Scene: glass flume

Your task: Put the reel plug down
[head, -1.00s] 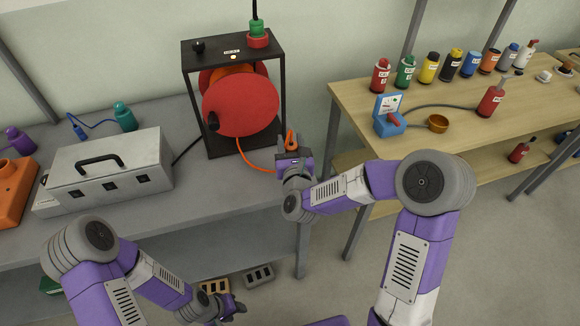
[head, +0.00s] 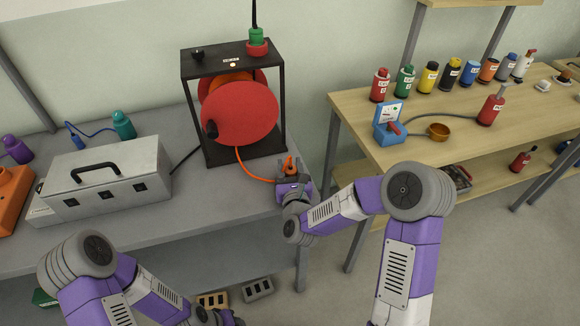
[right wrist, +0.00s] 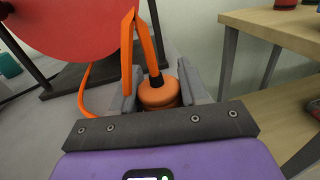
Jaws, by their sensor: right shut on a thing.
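The reel plug (right wrist: 160,93) is a round orange plug with a dark collar and an orange cable bending up from it. My right gripper (head: 291,180) is shut on it near the bench's right front corner. In the right wrist view the plug sits between the two grey fingers. I cannot tell whether it touches the bench. The orange cable (head: 249,172) runs in a slack curve to the red cable reel (head: 240,113) in its black frame. My left gripper (head: 228,318) is at the bottom edge, below the bench top, partly cut off; its fingers are unclear.
The grey bench (head: 225,195) has bare room in front of the reel frame. A grey metal case (head: 105,180) stands left of it. A gap separates the bench from the wooden table (head: 350,110), which carries several bottles and a blue gauge device (head: 388,127).

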